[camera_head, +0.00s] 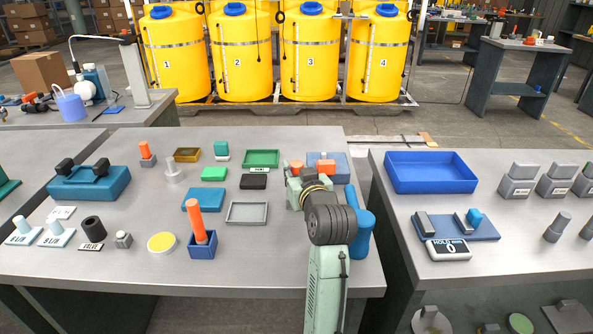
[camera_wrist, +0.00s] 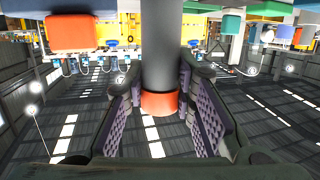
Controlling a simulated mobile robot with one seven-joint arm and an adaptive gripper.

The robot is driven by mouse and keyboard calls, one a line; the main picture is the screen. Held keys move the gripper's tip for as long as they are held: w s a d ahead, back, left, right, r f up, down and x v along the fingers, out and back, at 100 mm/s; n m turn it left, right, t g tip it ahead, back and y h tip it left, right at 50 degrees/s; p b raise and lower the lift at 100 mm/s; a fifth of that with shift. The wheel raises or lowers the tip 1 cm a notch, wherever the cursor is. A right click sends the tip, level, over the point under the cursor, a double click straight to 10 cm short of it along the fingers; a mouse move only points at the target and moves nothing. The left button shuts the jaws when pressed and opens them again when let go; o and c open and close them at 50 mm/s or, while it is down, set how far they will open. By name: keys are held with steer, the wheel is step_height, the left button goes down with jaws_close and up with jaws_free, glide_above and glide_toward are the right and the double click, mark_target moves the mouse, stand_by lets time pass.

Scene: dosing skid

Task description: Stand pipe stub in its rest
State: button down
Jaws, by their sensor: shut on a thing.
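My gripper (camera_head: 298,184) is at the back right of the middle table, seen partly from behind my wrist. In the wrist view my gripper (camera_wrist: 161,104) is shut on an upright grey cylinder (camera_wrist: 162,45) with an orange-red end, apparently the pipe stub. That view is upside down, so the orange end is on top. In the head view the orange end (camera_head: 297,166) shows just beyond my gripper; the body is hidden. I cannot tell whether its foot touches anything. A blue square holder (camera_head: 202,252) has a slightly leaning orange rod (camera_head: 197,221) in it. I cannot tell which item is the rest.
An orange block sits on a blue-grey box (camera_head: 340,172) right beside my gripper. A blue bottle-like item (camera_head: 364,215) is near my wrist. A grey tray (camera_head: 248,213), green tray (camera_head: 262,158) and several small parts lie left. The table's front strip is clear.

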steer(key=shift+f+b, duration=0.8)
steer(key=shift+f, duration=0.5)
steer(key=c, duration=1.2)
jaws_free()
steer(key=shift+c, duration=0.2)
steer(key=v, duration=1.2)
